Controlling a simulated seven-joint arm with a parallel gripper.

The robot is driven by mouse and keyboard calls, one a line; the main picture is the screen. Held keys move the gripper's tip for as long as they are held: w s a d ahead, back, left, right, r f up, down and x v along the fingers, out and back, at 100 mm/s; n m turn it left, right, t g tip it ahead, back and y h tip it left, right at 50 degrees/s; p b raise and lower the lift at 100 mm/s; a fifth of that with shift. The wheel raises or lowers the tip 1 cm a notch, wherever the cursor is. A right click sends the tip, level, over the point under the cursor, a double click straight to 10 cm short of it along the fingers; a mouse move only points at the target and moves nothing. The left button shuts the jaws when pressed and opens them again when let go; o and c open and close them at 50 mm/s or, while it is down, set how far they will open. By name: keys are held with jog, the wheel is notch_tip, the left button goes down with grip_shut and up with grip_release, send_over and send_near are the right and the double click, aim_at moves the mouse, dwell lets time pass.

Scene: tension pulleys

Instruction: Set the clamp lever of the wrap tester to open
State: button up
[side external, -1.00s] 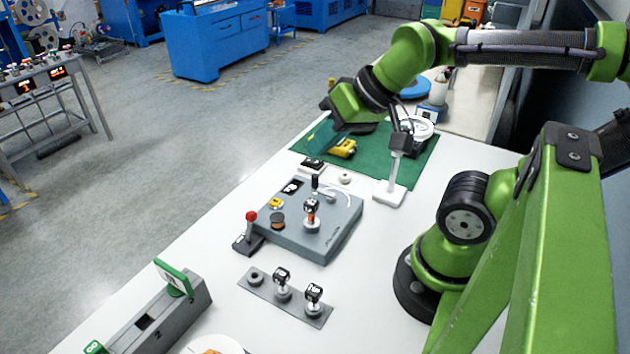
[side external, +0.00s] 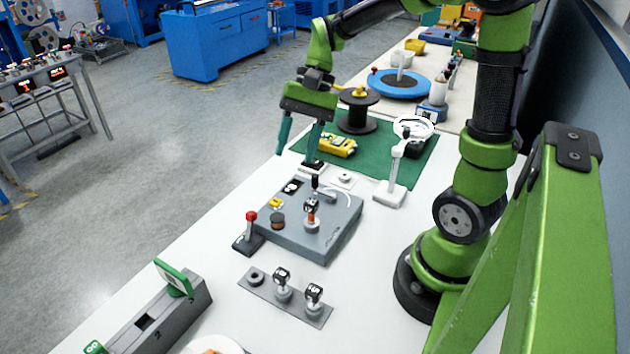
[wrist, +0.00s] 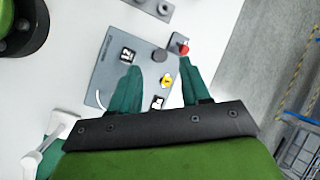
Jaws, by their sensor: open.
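The grey tester box (side external: 335,236) lies on the white table, with a white arc mark and a few small fittings on top. A black-handled lever (side external: 315,184) stands upright near its back edge. A red-ball lever (side external: 250,228) stands on a dark base at the box's left front corner. I cannot tell from its look which one is the clamp lever. My gripper (side external: 294,157) is open and empty, fingers pointing down, above and behind the box. In the wrist view the box (wrist: 108,72) lies below my open gripper (wrist: 158,82), and the red ball (wrist: 183,48) shows near one fingertip.
A plate with weights (side external: 265,294) lies in front of the box. Behind are a green mat (side external: 418,165), a yellow meter (side external: 338,145) and a black spool (side external: 357,125). A grey fixture (side external: 185,318) stands at front left.

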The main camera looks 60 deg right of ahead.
aim_at(251, 213)
jog(key=w+d+f+m+y, duration=0.7)
jog(key=d+f, duration=0.1)
jog(key=x, duration=1.1)
jog(key=r+x, duration=0.1)
jog(key=x, duration=0.5)
jog(key=shift+s+a, duration=0.2)
jog(key=shift+s, duration=0.05)
grip_shut()
